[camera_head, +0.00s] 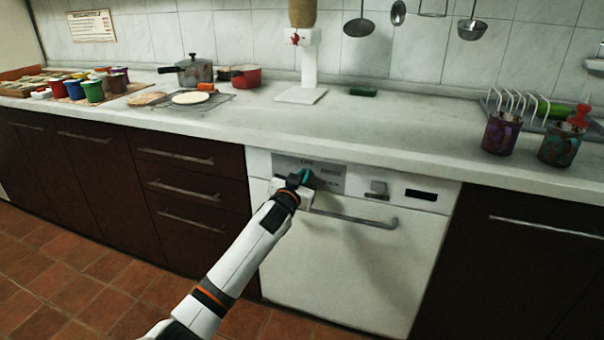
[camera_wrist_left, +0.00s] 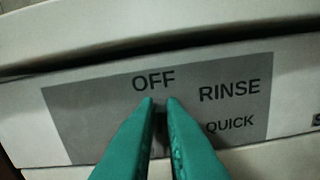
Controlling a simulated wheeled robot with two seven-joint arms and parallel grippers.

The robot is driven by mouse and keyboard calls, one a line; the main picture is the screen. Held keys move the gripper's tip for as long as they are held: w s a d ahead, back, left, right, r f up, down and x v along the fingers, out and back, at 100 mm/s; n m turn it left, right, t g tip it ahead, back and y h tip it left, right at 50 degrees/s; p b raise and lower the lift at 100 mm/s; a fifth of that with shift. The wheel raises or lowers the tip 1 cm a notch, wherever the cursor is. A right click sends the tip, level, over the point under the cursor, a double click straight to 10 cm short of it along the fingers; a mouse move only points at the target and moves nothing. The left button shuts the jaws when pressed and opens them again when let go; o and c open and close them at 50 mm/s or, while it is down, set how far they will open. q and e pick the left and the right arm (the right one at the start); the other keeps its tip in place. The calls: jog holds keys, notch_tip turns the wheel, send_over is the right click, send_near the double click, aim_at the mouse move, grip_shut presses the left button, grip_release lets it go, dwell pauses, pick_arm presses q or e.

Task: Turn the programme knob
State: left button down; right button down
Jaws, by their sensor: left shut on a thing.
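The white dishwasher (camera_head: 345,260) is built in under the counter, with a grey label panel (camera_head: 330,170) at the upper left of its front. In the left wrist view the panel (camera_wrist_left: 85,120) reads OFF, RINSE and QUICK. My left gripper (camera_head: 306,176) is at this panel. Its teal fingers (camera_wrist_left: 160,104) are shut on the programme knob (camera_wrist_left: 160,124), just below the word OFF. Only a dark sliver of the knob shows between the fingers. The fingers hide most of it, and I cannot tell where it points. My right gripper is not in view.
The dishwasher's bar handle (camera_head: 350,217) runs just below and right of my gripper. A square button (camera_head: 378,188) and a dark display (camera_head: 421,195) sit further right. The counter edge (camera_head: 340,160) overhangs closely above.

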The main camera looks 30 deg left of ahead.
pick_arm(q)
jog(key=shift+w+d+f+m+p, duration=0.15)
jog(key=shift+m+p, duration=0.55)
jog(key=shift+m, duration=1)
jog(key=shift+s+d+f+m+p, duration=0.1)
jog(key=shift+d+m+p, duration=0.4)
jog(key=shift+m, duration=1.2)
jog(key=shift+w+f+m+p, duration=0.15)
jog(key=shift+m+p, duration=0.75)
jog(key=shift+m, duration=0.8)
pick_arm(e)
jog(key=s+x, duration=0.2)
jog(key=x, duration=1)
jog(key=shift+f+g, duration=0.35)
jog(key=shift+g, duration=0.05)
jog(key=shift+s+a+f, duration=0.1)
pick_arm(q)
jog(key=c, duration=1.5)
grip_release()
